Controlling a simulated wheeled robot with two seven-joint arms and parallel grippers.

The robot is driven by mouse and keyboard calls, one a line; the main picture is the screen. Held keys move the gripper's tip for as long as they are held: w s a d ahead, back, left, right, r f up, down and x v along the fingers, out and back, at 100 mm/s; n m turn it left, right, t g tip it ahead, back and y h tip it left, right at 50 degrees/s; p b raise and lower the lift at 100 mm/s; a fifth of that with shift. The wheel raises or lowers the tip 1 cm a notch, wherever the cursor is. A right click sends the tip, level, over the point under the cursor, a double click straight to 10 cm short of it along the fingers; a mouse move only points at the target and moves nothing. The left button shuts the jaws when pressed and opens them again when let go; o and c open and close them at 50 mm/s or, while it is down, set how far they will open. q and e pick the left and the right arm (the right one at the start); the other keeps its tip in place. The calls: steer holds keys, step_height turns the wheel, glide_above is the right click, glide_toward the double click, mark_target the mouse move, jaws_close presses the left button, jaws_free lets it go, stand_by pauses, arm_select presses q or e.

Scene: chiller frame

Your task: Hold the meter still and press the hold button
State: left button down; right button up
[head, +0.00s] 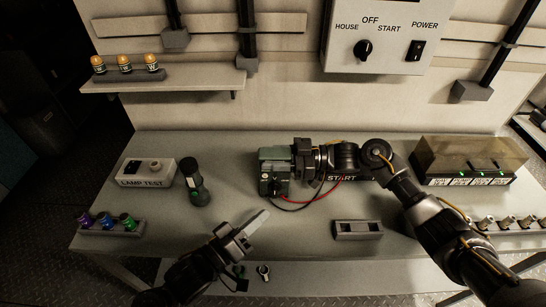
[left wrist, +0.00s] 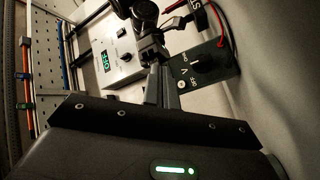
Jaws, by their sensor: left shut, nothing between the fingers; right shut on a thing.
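The meter (head: 269,187) is a dark green box with a lighter top, standing on the table left of centre. It carries a round black dial, and red and black leads run from it. In the left wrist view the meter (left wrist: 209,75) shows its dial and a V mark; I cannot make out the hold button. My right gripper (head: 292,158) is shut on the meter from its right side. My left gripper (head: 260,217) is shut and empty, in front of the meter and apart from it; its fingers also show in the left wrist view (left wrist: 161,88).
A lamp test box (head: 147,175) and a dark green-banded cylinder (head: 194,182) stand to the left. A grey holder (head: 357,230) lies front right, and a clear-lidded case (head: 470,163) back right. A control panel (head: 388,38) hangs above. The table between cylinder and meter is clear.

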arm_select(q)
glide_toward(274, 174)
steer(key=shift+s+d+x, duration=0.15)
steer(key=shift+x, duration=0.9)
steer(key=shift+s+d+x, duration=0.1)
steer(key=shift+s+x, duration=0.05)
steer(key=shift+x, duration=0.95)
stand_by(0.4)
steer(key=shift+w, duration=0.45)
steer(key=shift+w, duration=0.1)
stand_by(0.4)
steer(key=shift+s, duration=0.6)
steer(key=s, duration=0.6)
stand_by(0.4)
